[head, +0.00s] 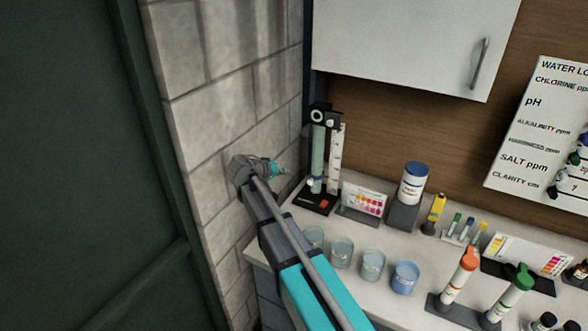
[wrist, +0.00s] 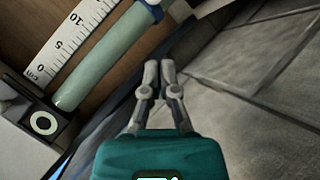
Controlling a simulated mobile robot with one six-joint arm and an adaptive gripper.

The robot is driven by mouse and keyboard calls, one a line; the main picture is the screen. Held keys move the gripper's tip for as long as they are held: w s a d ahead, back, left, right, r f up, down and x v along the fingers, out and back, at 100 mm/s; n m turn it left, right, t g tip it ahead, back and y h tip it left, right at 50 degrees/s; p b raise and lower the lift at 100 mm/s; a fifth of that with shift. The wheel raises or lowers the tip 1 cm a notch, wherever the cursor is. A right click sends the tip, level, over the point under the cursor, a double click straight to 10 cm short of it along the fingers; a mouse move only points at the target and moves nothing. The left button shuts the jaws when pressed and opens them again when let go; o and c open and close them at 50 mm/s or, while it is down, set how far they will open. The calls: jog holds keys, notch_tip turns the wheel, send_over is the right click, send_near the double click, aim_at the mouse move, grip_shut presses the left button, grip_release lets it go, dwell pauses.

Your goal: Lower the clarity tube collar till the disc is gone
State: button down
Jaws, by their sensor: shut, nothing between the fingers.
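The clarity tube (head: 318,158), pale green, stands upright at the back left of the counter, with a white scale (head: 336,158) on its right. A black head with a white ring (head: 317,116) sits at its top. A small whitish fitting (head: 311,182), which may be the collar, shows low on the tube. In the wrist view the tube (wrist: 108,58) slants, with the scale (wrist: 70,40) beside it and a blue band (wrist: 153,3) cut by the top edge. My gripper (head: 281,172) is left of the tube, apart from it. Its fingers (wrist: 158,66) are shut and empty. The disc cannot be made out.
A block wall (head: 240,110) stands close on my gripper's left. A colour card (head: 363,202) and a white jar (head: 413,183) are right of the tube. Several cups, one a blue cup (head: 404,278), line the counter front. A white cabinet (head: 410,45) hangs above.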

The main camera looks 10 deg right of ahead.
jog(key=shift+p+v, duration=0.85)
jog(key=shift+v, duration=1.5)
